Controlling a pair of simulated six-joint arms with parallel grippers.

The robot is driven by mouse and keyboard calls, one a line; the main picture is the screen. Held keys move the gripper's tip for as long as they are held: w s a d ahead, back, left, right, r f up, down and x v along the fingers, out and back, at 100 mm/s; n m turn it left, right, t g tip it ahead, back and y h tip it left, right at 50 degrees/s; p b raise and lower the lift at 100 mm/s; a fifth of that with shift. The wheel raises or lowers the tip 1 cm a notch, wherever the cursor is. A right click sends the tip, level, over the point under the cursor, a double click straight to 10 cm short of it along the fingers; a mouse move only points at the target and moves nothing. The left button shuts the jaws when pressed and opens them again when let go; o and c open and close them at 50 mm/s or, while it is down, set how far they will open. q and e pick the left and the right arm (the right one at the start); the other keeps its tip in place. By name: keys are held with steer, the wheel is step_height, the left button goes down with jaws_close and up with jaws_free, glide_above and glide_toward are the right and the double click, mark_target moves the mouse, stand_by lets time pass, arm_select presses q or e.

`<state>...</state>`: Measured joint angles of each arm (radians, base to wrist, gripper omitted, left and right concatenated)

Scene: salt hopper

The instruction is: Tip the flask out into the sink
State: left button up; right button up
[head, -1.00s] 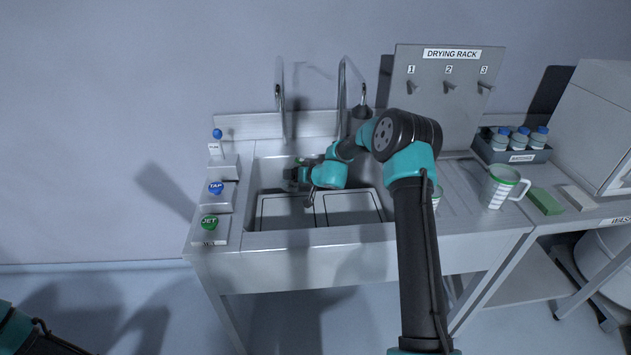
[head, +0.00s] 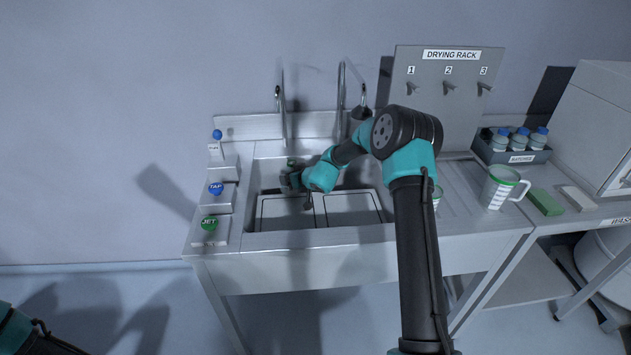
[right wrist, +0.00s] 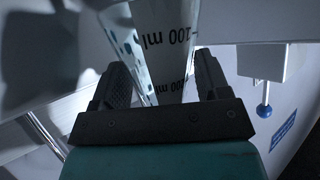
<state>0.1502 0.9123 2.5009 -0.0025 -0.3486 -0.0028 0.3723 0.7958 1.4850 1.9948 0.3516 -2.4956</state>
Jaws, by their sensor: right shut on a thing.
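My right gripper (right wrist: 152,90) is shut on the flask (right wrist: 165,45), a clear vessel with "100 ml" marks and blue specks, as the right wrist view shows. The lettering looks upside down there. In the head view my right gripper (head: 288,180) is over the left part of the steel sink (head: 345,208), low near its left wall. The flask is mostly hidden there, and I cannot tell its tilt or whether liquid is coming out. My left gripper is out of view.
Two tall spouts (head: 341,95) rise behind the sink. Blue TAP (head: 216,187) and green JET (head: 209,222) buttons stand left of it. A drying rack (head: 440,120) with pegs is behind right. A measuring jug (head: 501,188) and green sponge (head: 545,201) are to the right.

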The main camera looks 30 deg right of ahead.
steer(key=shift+a+f+n+h, duration=0.15)
steer(key=shift+n+h, duration=0.15)
steer(key=shift+h, duration=0.1)
stand_by(0.3)
steer(key=shift+d+r+m+y, duration=0.3)
steer(key=shift+r+m+y, duration=0.05)
steer(key=shift+m+y, duration=0.4)
stand_by(1.4)
steer(key=shift+a+f+n+h, duration=0.3)
steer(key=shift+f+n+h, duration=0.05)
steer(key=shift+n+h, duration=0.4)
stand_by(0.7)
steer(key=shift+d+r+m+y, duration=0.4)
steer(key=shift+m+y, duration=0.5)
steer(key=shift+d+r+y, duration=0.1)
steer(key=shift+r+y, duration=0.05)
steer(key=shift+y, duration=0.15)
steer(key=shift+d+f+m+y, duration=0.3)
steer(key=shift+f+m+y, duration=0.15)
steer(key=shift+m, duration=0.35)
steer(key=shift+d+r+m+y, duration=0.4)
steer(key=shift+r+m+y, duration=0.05)
steer(key=shift+m, duration=0.05)
steer(key=shift+a+f+m+t+y+p, duration=0.1)
steer(key=shift+f+m+t+y+p, duration=0.25)
steer(key=shift+m+y, duration=0.4)
steer(key=m+y, duration=0.1)
steer(key=a+f+m+t, duration=0.1)
steer(key=m, duration=0.1)
steer(key=shift+y, duration=0.35)
